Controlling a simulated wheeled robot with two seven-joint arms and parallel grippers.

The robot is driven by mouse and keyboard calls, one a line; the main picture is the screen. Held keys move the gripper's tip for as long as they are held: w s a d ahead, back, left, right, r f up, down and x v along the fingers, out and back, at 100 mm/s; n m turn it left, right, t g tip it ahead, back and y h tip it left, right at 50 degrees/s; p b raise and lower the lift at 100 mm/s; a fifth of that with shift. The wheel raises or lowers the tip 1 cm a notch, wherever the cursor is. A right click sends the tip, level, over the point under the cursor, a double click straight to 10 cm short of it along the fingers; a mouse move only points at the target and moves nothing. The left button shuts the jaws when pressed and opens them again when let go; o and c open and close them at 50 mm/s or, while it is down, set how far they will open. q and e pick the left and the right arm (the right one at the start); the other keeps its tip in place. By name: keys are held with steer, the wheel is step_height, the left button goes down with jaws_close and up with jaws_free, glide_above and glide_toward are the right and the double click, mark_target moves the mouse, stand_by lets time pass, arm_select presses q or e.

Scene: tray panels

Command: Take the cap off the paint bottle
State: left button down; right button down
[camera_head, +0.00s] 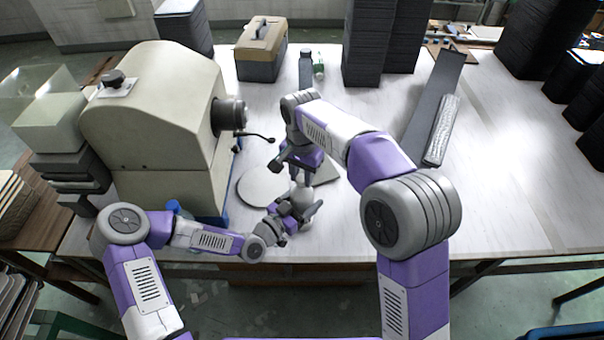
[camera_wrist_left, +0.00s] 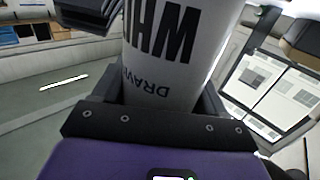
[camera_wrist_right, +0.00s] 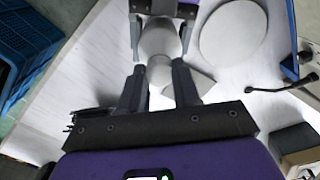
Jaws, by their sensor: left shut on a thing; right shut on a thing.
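The white paint bottle (camera_wrist_left: 165,55), with dark lettering, is between the fingers of my left gripper (camera_head: 292,214), which is shut on its body. In the head view the bottle (camera_head: 304,200) is partly hidden by both grippers. My right gripper (camera_head: 301,176) is above it, pointing down. In the right wrist view the pale cap (camera_wrist_right: 160,74) is between the fingers of my right gripper (camera_wrist_right: 160,88), which is shut on it. The cap lines up with the bottle (camera_wrist_right: 158,40); I cannot tell whether they are joined.
A grey disc (camera_head: 262,186) lies on the white table (camera_head: 510,190), left of the bottle. A large beige machine (camera_head: 155,120) stands at left. Dark stacks (camera_head: 378,40), a toolbox (camera_head: 261,48) and a long dark panel (camera_head: 428,105) are behind.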

steer(key=n, duration=2.7)
steer(key=shift+n, duration=0.4)
steer(key=n, duration=0.4)
steer(key=shift+n, duration=0.4)
steer(key=shift+r, duration=0.25)
